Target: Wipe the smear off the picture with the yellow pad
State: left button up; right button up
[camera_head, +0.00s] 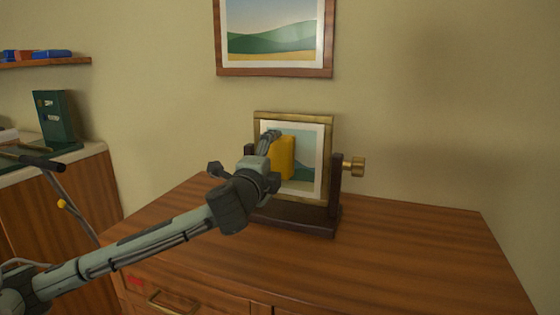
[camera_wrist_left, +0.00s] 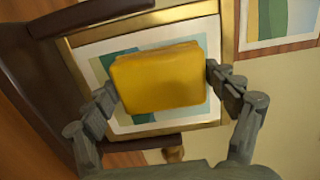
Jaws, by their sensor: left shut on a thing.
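The yellow pad (camera_head: 283,158) is in my left gripper (camera_head: 270,150), in front of the framed picture (camera_head: 310,150). In the left wrist view the pad (camera_wrist_left: 158,77) sits between the two fingers of the left gripper (camera_wrist_left: 165,85) and covers the middle of the picture (camera_wrist_left: 128,42). I cannot tell whether the pad touches the picture's face. The picture has a gold frame and stands upright in a dark wooden stand (camera_head: 300,219). No smear shows; the pad and arm hide part of the picture. My right gripper is not in view.
The stand rests on a wooden cabinet top (camera_head: 420,250), clear at the right. A brass knob (camera_head: 355,167) sticks out from the stand's right post. Another framed picture (camera_head: 275,72) hangs on the wall above. A shelf (camera_head: 50,63) and a dark green object (camera_head: 57,117) are at the left.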

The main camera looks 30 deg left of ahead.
pick_arm(q)
jog(key=shift+b+v, duration=0.55)
jog(key=shift+v, duration=2.5)
jog(key=shift+s+a, duration=0.15)
jog(key=shift+b+v, duration=0.3)
jog(key=shift+v, duration=1.05)
